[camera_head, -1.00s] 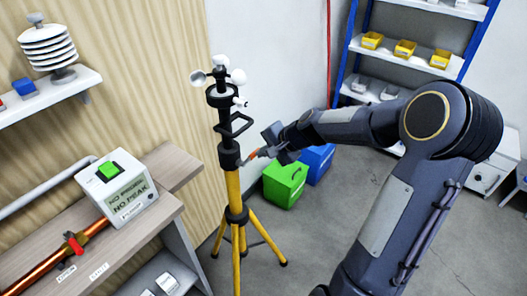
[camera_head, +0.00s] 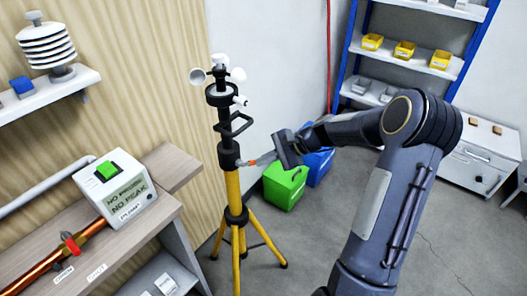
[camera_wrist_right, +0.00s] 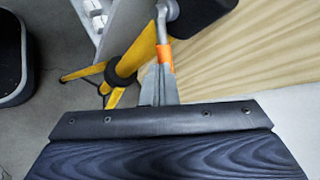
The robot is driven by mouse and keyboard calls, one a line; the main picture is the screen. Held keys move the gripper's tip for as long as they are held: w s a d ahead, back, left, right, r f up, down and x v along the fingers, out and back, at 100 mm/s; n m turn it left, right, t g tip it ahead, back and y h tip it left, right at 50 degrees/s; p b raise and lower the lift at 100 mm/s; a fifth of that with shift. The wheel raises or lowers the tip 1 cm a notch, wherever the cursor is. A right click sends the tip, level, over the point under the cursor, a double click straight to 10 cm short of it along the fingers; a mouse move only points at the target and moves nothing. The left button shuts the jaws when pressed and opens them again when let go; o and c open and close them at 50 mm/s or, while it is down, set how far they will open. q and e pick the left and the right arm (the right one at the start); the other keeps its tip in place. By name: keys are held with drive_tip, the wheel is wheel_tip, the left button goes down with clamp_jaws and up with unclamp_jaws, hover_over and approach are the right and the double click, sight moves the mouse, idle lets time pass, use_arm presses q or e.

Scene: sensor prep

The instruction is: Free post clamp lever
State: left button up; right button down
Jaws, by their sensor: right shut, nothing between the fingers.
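The yellow tripod post (camera_head: 233,190) stands upright with a black clamp collar (camera_head: 228,154) near the top of its yellow tube. A short clamp lever with an orange end (camera_head: 252,162) sticks out to the right of the collar. In the right wrist view the lever is grey with an orange band (camera_wrist_right: 165,56). My right gripper (camera_head: 264,158) is at the lever's outer end, right of the post. Its fingers (camera_wrist_right: 158,80) are shut and empty, overlapping the orange end in view; I cannot tell if they touch. My left gripper is not in view.
A green box (camera_head: 284,186) and a blue box (camera_head: 318,165) sit on the floor behind the gripper. A workbench (camera_head: 165,165) with a white box (camera_head: 118,190) and a copper pipe is at left. Shelves with yellow bins (camera_head: 404,49) stand at the back.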

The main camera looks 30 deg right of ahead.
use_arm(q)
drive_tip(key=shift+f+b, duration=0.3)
use_arm(e)
drive_tip(key=f+m+y, duration=0.1)
drive_tip(key=y, duration=0.1)
drive_tip(key=a+f+m+y, duration=0.1)
drive_tip(key=y, duration=0.1)
drive_tip(key=s+a+f+m+y, duration=0.1)
drive_tip(key=f+m+y, duration=0.1)
drive_tip(key=shift+a, duration=0.1)
drive_tip(key=shift+r, duration=0.1)
